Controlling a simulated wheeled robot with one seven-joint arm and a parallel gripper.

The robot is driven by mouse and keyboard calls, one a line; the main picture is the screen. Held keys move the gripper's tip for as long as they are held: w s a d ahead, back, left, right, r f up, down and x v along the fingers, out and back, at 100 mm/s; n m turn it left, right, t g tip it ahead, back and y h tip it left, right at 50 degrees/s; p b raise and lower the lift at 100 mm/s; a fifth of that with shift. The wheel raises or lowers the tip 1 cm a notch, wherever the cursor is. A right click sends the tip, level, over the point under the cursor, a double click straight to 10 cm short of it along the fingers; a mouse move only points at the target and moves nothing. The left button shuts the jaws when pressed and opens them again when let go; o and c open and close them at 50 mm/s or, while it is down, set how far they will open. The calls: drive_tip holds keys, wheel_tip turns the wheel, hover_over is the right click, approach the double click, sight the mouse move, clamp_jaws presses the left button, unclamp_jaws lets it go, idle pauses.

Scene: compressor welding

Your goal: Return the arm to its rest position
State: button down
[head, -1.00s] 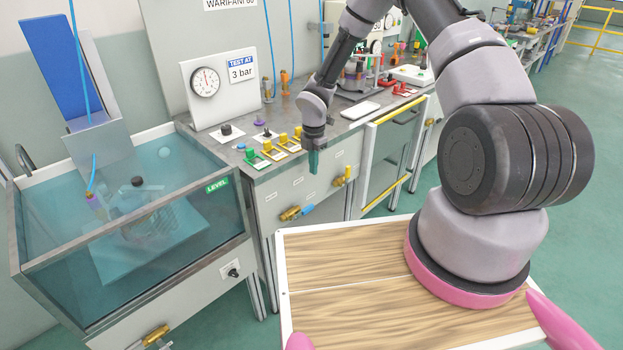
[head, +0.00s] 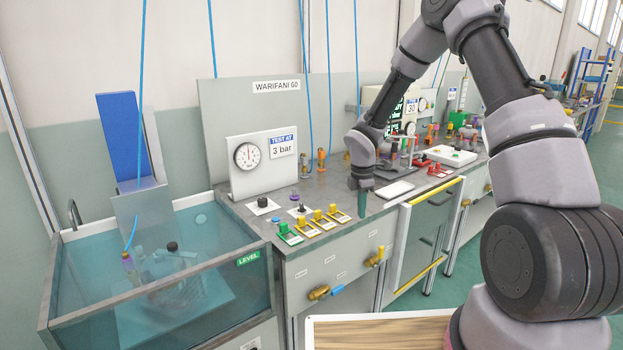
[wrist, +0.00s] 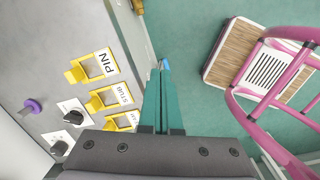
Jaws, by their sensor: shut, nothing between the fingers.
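My arm reaches out from its base at the lower right in the head view, bent over high, with its end hanging down. My gripper (head: 363,208) points down in front of the bench edge, just right of the row of labelled holders. In the wrist view its green fingers (wrist: 161,90) are together with nothing between them. No object is held. The tips are over open floor, beside the bench front.
The bench (head: 330,187) carries yellow holders (head: 317,215), a green holder (head: 288,234) and a pressure gauge (head: 247,155). A water tank (head: 252,286) stands at left. Brass valves (head: 319,292) stick out of the bench front. Green floor (head: 462,262) lies to the right.

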drive_tip(key=s+d+r+m+t, duration=0.1)
drive_tip(key=s+d+r+m, duration=0.2)
drive_tip(key=r, duration=0.5)
drive_tip(key=s+d+r+m, duration=0.1)
drive_tip(key=s+r+m, duration=0.25)
drive_tip(key=r, duration=0.45)
drive_tip(key=s+d+r+m+t, duration=0.1)
drive_tip(key=s+d+r+m, duration=0.1)
drive_tip(key=r+m, duration=0.45)
drive_tip(key=s+r+m+t+y, duration=0.1)
drive_tip(key=s+r+m+t, duration=0.1)
drive_tip(key=s+r+m, duration=0.4)
drive_tip(key=s+d+r+m+t+y, duration=0.1)
drive_tip(key=s+r+m, duration=0.4)
drive_tip(key=s, duration=0.9)
wheel_tip(320, 180, up, 3)
drive_tip(key=shift+s+r+m+t+y, duration=0.2)
drive_tip(key=shift+m+t+y, duration=0.2)
drive_tip(key=shift+t, duration=0.2)
drive_tip(key=shift+w, duration=0.1)
